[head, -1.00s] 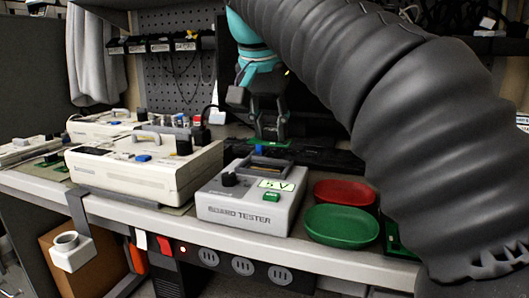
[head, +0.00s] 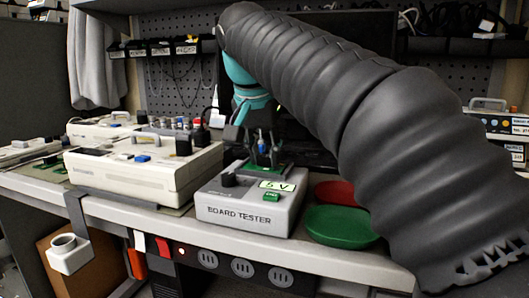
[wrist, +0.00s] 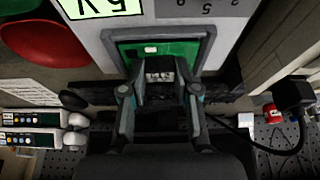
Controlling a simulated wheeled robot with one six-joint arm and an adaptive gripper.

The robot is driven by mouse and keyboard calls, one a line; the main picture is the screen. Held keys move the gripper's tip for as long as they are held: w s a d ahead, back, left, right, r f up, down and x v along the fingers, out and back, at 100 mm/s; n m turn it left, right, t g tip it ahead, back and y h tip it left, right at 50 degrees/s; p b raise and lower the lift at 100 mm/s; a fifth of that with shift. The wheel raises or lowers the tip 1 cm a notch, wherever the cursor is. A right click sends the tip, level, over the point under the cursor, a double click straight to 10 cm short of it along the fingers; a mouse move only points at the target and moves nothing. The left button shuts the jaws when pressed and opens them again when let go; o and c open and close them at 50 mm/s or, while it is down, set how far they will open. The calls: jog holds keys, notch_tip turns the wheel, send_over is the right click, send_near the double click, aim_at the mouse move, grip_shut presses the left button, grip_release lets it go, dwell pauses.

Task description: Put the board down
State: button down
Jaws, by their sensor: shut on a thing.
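The grey board tester (head: 222,200) stands at the front of the bench. Its lit display (head: 277,185) reads 5 V. My gripper (head: 264,158) is over the back part of the tester, pointing down. It is shut on a green circuit board (wrist: 188,48). In the wrist view, my gripper (wrist: 160,88) is at one edge of the board, and the board lines up within the tester's dark rectangular frame (wrist: 208,42). I cannot tell whether the board rests in the frame or is just above it. My fingers hide part of the board.
A green dish (head: 340,228) and a red dish (head: 335,190) stand just right of the tester. A cream instrument (head: 140,168) stands close on its left. A dark pegboard (head: 180,85) is behind. There is little free room around the tester.

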jog(key=shift+f, duration=0.55)
jog(key=c, duration=0.9)
grip_release()
jog(key=shift+f, duration=0.1)
jog(key=shift+o, duration=0.2)
jog(key=shift+r, duration=0.65)
jog(key=p+v, duration=0.2)
jog(key=v, duration=1)
jog(key=shift+r, duration=0.1)
